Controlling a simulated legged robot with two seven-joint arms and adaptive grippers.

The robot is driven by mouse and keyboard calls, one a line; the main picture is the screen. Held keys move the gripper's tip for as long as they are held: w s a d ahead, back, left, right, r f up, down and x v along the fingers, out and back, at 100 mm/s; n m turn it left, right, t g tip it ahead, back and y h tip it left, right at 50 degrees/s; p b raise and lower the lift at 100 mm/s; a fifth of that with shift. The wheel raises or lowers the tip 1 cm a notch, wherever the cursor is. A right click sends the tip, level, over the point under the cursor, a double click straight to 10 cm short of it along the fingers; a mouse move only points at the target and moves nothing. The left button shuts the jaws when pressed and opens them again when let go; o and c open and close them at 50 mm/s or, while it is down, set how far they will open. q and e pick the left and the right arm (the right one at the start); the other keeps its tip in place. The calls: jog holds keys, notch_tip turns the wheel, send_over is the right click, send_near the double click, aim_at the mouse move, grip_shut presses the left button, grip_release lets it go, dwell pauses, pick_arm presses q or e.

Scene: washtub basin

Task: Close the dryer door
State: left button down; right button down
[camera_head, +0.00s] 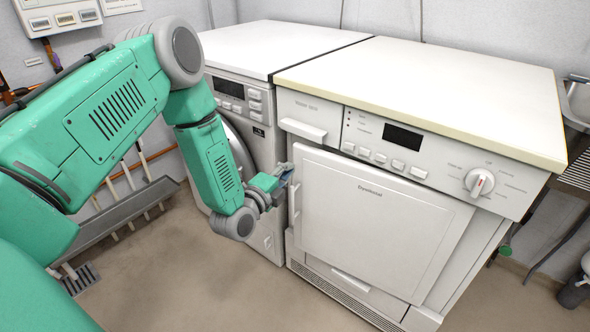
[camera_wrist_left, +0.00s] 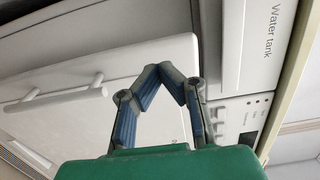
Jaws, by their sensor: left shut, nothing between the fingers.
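The dryer (camera_head: 297,104) is the white machine on the right. Its square white door (camera_head: 365,215) lies flat or nearly flat against the front; I cannot tell whether a small gap remains. A white bar handle (camera_head: 294,203) is on the door's left edge, and it also shows in the left wrist view (camera_wrist_left: 55,97). My left gripper (camera_head: 285,172) is shut and empty, beside the door's upper left edge, above the handle. In the left wrist view its blue fingertips (camera_wrist_left: 166,67) meet in front of the door; contact is unclear. My right gripper is out of view.
A washing machine (camera_head: 262,120) stands to the left of the dryer, partly hidden by my left arm. A grey trough (camera_head: 125,212) runs along the left wall. A metal rack (camera_head: 577,170) is at the far right. The floor (camera_head: 190,280) in front is clear.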

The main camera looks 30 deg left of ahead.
aim_at(300, 161)
pick_arm(q)
jog(key=shift+w+a+f+b, duration=0.1)
jog(key=shift+w+b, duration=0.05)
jog(key=shift+w, duration=0.4)
jog(key=shift+w+a+f+b, duration=0.1)
jog(key=shift+w+b, duration=0.05)
jog(key=shift+w, duration=0.35)
jog(key=shift+w+d+r, duration=0.15)
jog(key=shift+w, duration=0.1)
jog(key=shift+w+d+r, duration=0.1)
jog(key=shift+d+r, duration=0.1)
jog(key=shift+d, duration=0.3)
jog(key=shift+w+a, duration=0.1)
jog(key=shift+a, duration=0.1)
jog(key=w, duration=0.1)
jog(key=w+m+h+b, duration=0.1)
jog(key=w, duration=0.1)
jog(key=w+h, duration=0.1)
jog(key=w, duration=0.1)
jog(key=shift+w+a+f+m+b, duration=0.1)
jog(key=shift+a+m+b, duration=0.2)
jog(key=shift+b, duration=0.05)
jog(key=shift+d+r, duration=0.1)
jog(key=shift+r, duration=0.1)
jog(key=shift+w+d, duration=0.15)
jog(key=shift+w, duration=0.05)
jog(key=shift+w+h, duration=0.1)
jog(key=shift+h, duration=0.3)
jog(key=shift+f, duration=0.1)
